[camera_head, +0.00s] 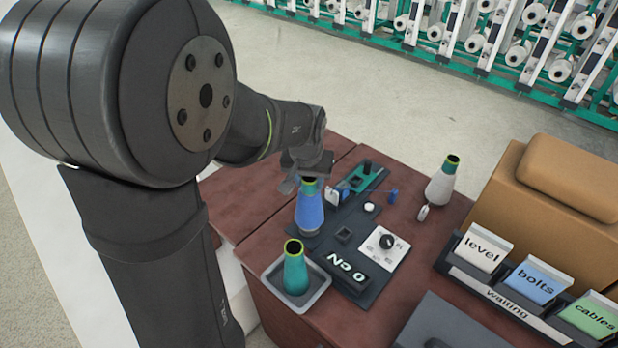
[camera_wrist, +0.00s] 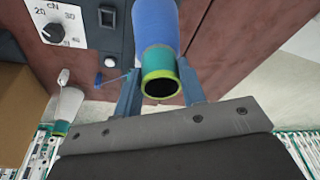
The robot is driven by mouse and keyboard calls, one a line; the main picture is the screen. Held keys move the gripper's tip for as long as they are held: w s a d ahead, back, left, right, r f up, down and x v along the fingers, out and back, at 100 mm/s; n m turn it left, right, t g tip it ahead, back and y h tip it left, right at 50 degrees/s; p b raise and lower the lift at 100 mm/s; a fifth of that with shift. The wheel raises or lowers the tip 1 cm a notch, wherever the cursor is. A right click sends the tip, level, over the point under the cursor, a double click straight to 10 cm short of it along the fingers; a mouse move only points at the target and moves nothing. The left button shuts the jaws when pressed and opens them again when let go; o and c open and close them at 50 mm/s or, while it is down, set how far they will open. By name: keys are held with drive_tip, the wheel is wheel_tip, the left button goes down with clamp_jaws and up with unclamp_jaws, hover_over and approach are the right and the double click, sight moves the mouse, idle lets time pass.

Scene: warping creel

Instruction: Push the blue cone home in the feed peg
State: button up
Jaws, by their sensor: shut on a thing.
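The blue cone (camera_head: 309,212) stands upright at the left edge of the dark feed panel (camera_head: 343,262) in the head view. It narrows upward to a teal tip with a yellow-green rim. In the wrist view the blue cone (camera_wrist: 156,25) points its open tip toward the camera. My gripper (camera_head: 308,178) is above the cone, and in the wrist view its two fingers (camera_wrist: 158,85) are shut on the teal tip from both sides. The feed peg is hidden, and I cannot tell how deep the cone sits on it.
A teal cone (camera_head: 295,270) stands in a grey tray (camera_head: 270,277) in front. A white cone (camera_head: 441,182) stands at the back right. A tension dial (camera_head: 386,243) and a small green-based device (camera_head: 360,178) are on the panel. Label cards (camera_head: 535,282) and a tan box (camera_head: 540,190) fill the right.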

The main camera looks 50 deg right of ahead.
drive_tip(key=shift+x, duration=0.85)
drive_tip(key=shift+s+a+f, duration=0.1)
drive_tip(key=shift+a+f, duration=0.05)
drive_tip(key=o, duration=1.3)
drive_tip(key=shift+v, duration=3.5)
